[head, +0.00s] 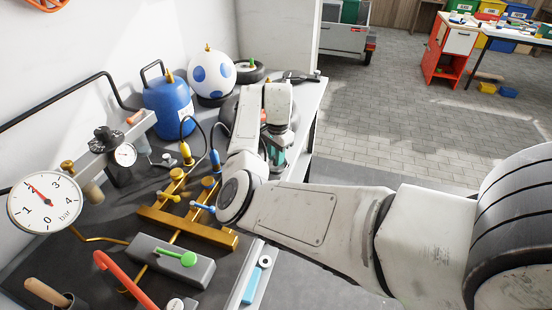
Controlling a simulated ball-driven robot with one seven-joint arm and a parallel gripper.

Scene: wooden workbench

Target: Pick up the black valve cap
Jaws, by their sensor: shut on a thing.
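My gripper (276,156) is at the end of my white arm, pointing down over the far right part of the bench. Its teal and dark body shows, but its fingertips are mostly hidden behind my arm. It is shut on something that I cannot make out. I cannot pick out the black valve cap; it may be hidden by my gripper or arm. A dark tyre (229,112) lies just left of my gripper, partly covered by my arm.
A white ball with blue spots (211,75), a blue gas bottle (168,106) and a small wheel (250,71) stand at the back. Brass pipework (188,226), a gauge (45,203) and a grey block with a green lever (160,262) fill the left and front.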

